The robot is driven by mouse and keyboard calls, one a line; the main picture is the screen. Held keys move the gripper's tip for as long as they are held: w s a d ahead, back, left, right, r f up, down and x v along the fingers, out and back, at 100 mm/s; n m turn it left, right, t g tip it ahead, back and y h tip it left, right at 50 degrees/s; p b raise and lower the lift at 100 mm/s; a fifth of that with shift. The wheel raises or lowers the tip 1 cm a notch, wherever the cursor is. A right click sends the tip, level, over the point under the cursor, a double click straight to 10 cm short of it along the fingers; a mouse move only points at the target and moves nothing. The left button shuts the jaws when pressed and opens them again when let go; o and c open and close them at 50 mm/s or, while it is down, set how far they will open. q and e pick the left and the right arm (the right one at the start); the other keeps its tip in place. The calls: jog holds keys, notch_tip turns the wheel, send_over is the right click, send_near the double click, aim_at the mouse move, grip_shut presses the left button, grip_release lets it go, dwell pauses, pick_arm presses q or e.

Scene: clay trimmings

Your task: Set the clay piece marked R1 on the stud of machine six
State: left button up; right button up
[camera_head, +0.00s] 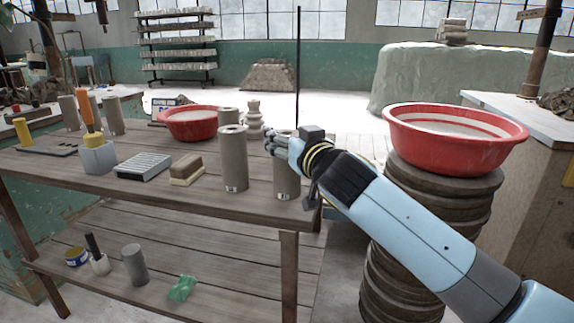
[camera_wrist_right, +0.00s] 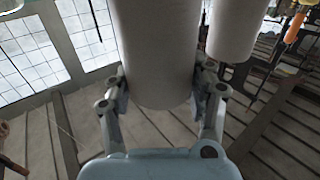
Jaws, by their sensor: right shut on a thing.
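My right gripper (camera_head: 281,144) reaches in from the right at the front right end of the wooden table (camera_head: 130,185). It is shut around a grey-brown clay cylinder (camera_head: 287,178) with a small white label near its base. In the right wrist view this cylinder (camera_wrist_right: 158,45) stands between the two fingers (camera_wrist_right: 162,82). A similar labelled cylinder (camera_head: 233,160) stands just left of it, and also shows in the wrist view (camera_wrist_right: 235,30). The label marks are too small to read, so I cannot tell which piece is R1. I cannot make out machine six or its stud.
A sponge-like block (camera_head: 187,170), a ribbed grey tray (camera_head: 143,165) and an orange-handled tool in a holder (camera_head: 98,158) are on the table. A red basin (camera_head: 190,122) stands behind. Another red basin (camera_head: 455,140) tops stacked discs (camera_head: 430,200) beside my right arm.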

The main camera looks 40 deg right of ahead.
grip_shut()
jog(key=shift+r, duration=0.1)
